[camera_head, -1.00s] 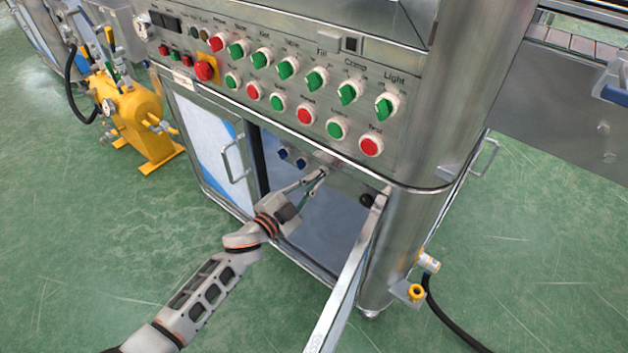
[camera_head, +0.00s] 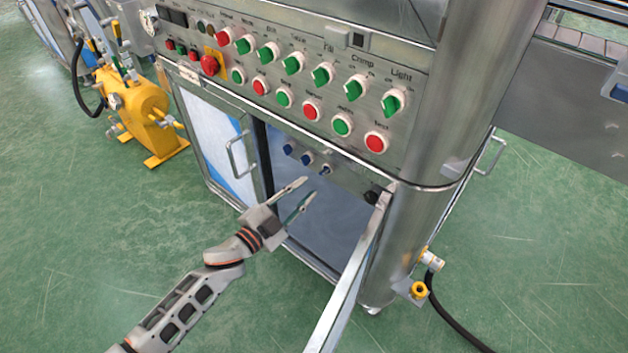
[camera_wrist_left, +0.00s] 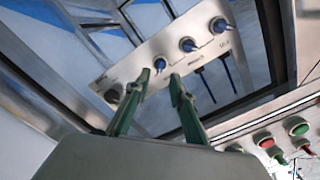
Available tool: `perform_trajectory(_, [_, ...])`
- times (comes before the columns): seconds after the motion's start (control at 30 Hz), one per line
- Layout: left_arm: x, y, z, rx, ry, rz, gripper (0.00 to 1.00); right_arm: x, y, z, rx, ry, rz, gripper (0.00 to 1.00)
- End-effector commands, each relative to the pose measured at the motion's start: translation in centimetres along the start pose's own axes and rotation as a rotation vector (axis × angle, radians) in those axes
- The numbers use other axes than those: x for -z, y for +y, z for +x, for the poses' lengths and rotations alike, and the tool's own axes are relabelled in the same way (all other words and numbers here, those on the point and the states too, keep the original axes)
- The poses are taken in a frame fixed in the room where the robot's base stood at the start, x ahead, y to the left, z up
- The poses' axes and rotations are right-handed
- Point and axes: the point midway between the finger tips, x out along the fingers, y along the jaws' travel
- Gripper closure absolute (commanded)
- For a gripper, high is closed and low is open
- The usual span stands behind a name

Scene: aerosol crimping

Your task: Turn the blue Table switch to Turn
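Three blue switches sit in a row on a metal strip inside the open cabinet: a left one (camera_head: 288,148), a middle one (camera_head: 306,158) and a right one (camera_head: 325,170). Their labels are too small to read in the head view, so I cannot tell which is Table or where it points. My left gripper (camera_head: 308,188) is open and empty, just below and left of the right switch, apart from it. In the left wrist view, the gripper (camera_wrist_left: 159,75) has its fingers spread, with the nearest blue switch (camera_wrist_left: 160,63) showing between the tips. My right gripper is not in view.
A black knob (camera_wrist_left: 112,95) sits beside the switches. The open cabinet door (camera_head: 350,290) stands to the right of my left arm. Above is a panel of green and red buttons and knobs (camera_head: 341,125). A door handle (camera_head: 240,155) is at the left.

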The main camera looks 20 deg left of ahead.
Motion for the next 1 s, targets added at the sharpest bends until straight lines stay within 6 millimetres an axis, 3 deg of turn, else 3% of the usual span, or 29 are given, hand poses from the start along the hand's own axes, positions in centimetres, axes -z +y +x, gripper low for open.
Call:
perform_trajectory(0.1, [0.0,0.0,-2.4,-0.001,-0.001,0.001,0.77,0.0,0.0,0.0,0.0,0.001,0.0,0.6])
perform_trajectory(0.33, [0.0,0.0,-5.1,0.0,-0.001,0.001,0.77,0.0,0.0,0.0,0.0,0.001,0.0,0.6])
perform_trajectory(1.0, [0.0,0.0,-5.6,0.001,0.0,0.001,0.77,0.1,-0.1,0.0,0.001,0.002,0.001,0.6])
